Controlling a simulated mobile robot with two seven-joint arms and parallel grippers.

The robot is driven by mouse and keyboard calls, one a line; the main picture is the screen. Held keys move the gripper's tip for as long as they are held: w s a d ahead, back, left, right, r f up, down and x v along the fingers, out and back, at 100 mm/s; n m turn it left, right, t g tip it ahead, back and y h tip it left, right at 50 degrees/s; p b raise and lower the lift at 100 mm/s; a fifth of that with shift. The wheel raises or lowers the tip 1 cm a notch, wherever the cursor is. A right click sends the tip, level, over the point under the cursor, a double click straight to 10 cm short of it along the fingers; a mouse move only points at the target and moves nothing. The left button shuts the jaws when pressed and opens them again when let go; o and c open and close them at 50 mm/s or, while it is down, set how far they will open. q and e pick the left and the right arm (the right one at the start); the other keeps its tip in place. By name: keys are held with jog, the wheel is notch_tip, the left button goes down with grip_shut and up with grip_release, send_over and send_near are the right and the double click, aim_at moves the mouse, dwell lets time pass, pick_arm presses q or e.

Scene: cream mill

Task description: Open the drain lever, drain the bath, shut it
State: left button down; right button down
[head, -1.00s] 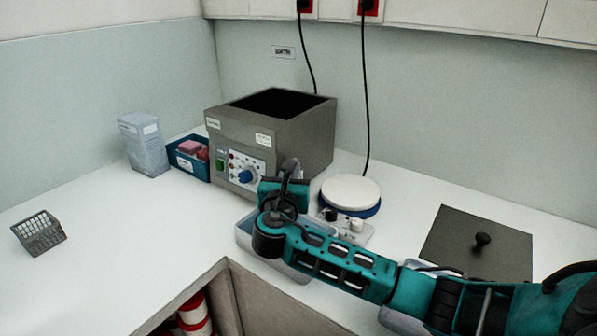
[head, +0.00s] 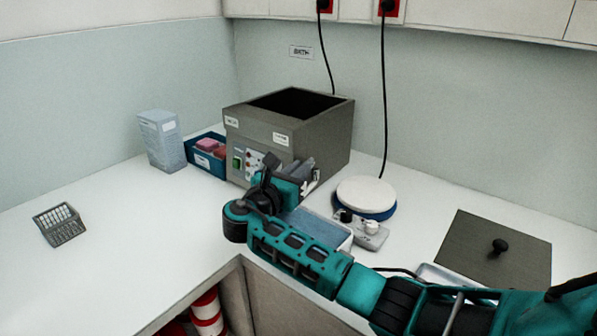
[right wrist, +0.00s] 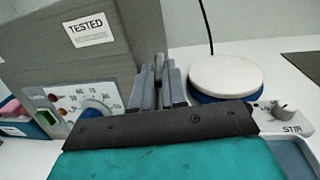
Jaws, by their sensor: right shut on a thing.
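The grey bath (head: 262,142) stands open-topped on the counter, and its inside is dark. It also shows in the right wrist view (right wrist: 40,68), with a blue dial (right wrist: 93,110) on its front. My right gripper (head: 304,178) is low at the bath's front right. In the right wrist view its fingers (right wrist: 158,88) are shut on a narrow grey piece (right wrist: 159,66), which looks like the drain lever. The fingers and arm hide most of it and the outlet. A tray (head: 333,230) with a bluish inside sits below, partly hidden by my arm. My left gripper is out of view.
A stirrer plate (head: 366,195) with a white top stands right of the bath. A dark lid (head: 490,250) with a black knob lies further right. A blue bin (head: 205,158), a carton (head: 161,141) and a wire basket (head: 60,225) are at left. The left counter is mostly clear.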

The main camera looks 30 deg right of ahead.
jog(key=shift+r, duration=0.1)
jog(key=c, duration=1.2)
grip_release()
jog(key=shift+d, duration=0.1)
jog(key=shift+o, duration=0.2)
jog(key=shift+s, duration=0.1)
